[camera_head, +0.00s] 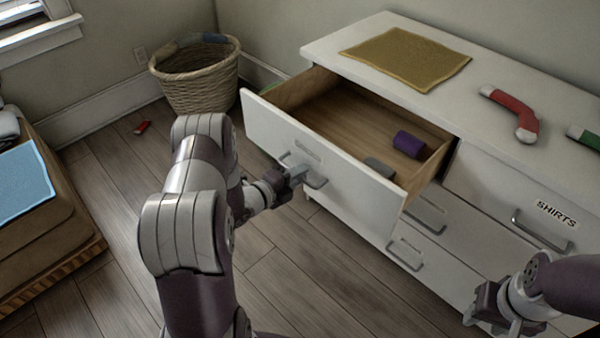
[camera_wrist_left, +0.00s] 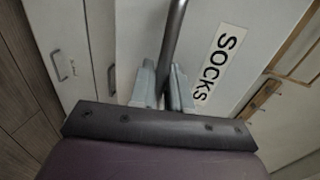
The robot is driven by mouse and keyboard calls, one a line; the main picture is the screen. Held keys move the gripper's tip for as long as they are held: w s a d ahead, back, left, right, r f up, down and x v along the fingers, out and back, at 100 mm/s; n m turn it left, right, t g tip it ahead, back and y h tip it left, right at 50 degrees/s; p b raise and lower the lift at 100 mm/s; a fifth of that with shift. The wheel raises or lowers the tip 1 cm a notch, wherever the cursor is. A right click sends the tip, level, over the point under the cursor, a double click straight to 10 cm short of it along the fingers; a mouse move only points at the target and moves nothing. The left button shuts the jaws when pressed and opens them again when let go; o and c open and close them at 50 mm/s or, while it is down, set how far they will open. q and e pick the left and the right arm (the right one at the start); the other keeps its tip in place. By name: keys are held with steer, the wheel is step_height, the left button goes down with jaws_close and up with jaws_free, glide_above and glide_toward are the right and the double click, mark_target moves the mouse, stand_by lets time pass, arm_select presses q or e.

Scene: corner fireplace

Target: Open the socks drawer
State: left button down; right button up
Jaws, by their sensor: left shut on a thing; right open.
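The socks drawer (camera_head: 340,165) is pulled well out of the white dresser, its wooden inside showing. A purple rolled item (camera_head: 408,144) and a flat grey item (camera_head: 379,167) lie in it. My left gripper (camera_head: 303,177) is at the drawer's front, shut on the metal handle (camera_head: 317,183). In the left wrist view the gripper's fingers (camera_wrist_left: 165,90) close around the handle bar (camera_wrist_left: 174,38), beside the SOCKS label (camera_wrist_left: 219,62). My right gripper (camera_head: 492,312) is open and empty, low in front of the dresser's right part.
The SHIRTS drawer (camera_head: 500,200) and the lower drawers are shut. On the dresser top (camera_head: 375,30) lie a mustard cloth (camera_head: 405,58), a red sock-like item (camera_head: 516,112) and a green item (camera_head: 584,136). A wicker basket (camera_head: 197,82) stands behind left. A small red item (camera_head: 142,127) lies on the floor.

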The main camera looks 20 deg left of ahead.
arm_select(q)
steer(key=c, duration=1.3)
jaws_free()
steer(key=p+v, duration=0.2)
steer(key=v, duration=1)
steer(key=shift+s, duration=0.3)
steer(key=shift+a, duration=0.1)
